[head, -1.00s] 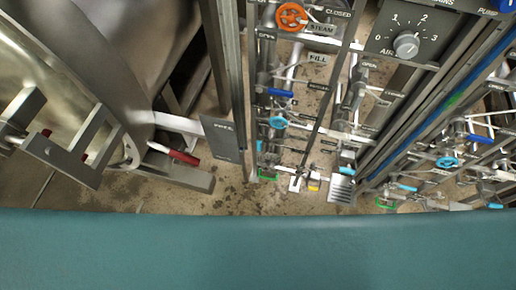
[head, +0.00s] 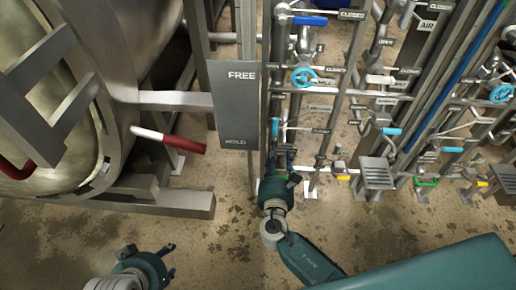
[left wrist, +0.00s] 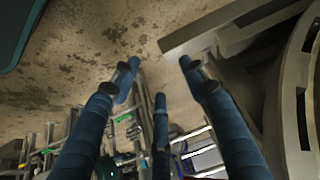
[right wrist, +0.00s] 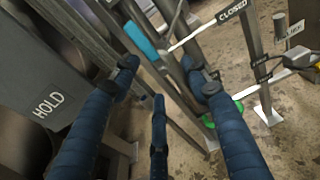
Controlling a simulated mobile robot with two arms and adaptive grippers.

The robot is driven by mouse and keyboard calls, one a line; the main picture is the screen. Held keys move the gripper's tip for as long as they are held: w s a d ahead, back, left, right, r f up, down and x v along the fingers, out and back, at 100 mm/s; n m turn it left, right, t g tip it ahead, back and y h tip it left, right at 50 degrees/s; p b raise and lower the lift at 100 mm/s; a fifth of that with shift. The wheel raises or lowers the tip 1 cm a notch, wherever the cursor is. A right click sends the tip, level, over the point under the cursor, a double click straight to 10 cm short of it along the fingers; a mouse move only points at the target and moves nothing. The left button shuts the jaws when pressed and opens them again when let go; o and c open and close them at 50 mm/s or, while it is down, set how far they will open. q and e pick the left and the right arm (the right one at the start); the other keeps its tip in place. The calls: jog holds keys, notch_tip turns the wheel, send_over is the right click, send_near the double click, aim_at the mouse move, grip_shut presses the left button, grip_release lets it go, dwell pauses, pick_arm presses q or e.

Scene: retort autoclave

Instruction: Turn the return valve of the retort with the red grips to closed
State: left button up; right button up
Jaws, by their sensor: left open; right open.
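The retort (head: 150,60) with red grips stands at the left of the head view. One grip is a red-and-white handle (head: 170,140), another a red grip (head: 16,170). Beside it is a pipe rack with several coloured valve handles; I cannot read which is the return valve. My right gripper (head: 280,168) is open at the rack's lower left; in the right wrist view a cyan lever (right wrist: 146,42) and a green handle (right wrist: 222,112) lie beyond its fingers, with no contact visible. My left gripper (head: 152,258) is open and empty above the floor.
A grey FREE/HOLD plate (head: 236,105) stands between retort and rack. A cyan wheel (head: 304,77), a blue lever (head: 310,20) and a grey step-like plate (head: 376,173) are on the rack. The floor (head: 210,245) between my arms is clear.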

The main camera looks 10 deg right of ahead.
aim_at(273, 127)
jog(key=shift+n+t, duration=0.7)
jog(key=w+r, duration=0.1)
jog(key=w, duration=0.1)
jog(key=w+r+b, duration=0.1)
jog(key=w, duration=0.1)
jog(key=w+r, duration=0.1)
jog(key=w, duration=0.1)
jog(key=shift+r+b, duration=0.1)
jog(key=shift+b, duration=0.3)
jog(key=b+x, duration=0.1)
jog(key=x, duration=0.3)
jog(key=shift+w+d, duration=0.1)
jog(key=shift+w, duration=0.4)
pick_arm(q)
jog(key=w+d+r+t+h, duration=0.1)
jog(key=w+d+r+t, duration=0.1)
jog(key=w+r+t, duration=0.4)
jog(key=w+r, duration=0.3)
jog(key=shift+w+d+r+h, duration=0.3)
jog(key=shift+w+d, duration=0.1)
pick_arm(e)
jog(key=shift+c, duration=0.5)
grip_shut()
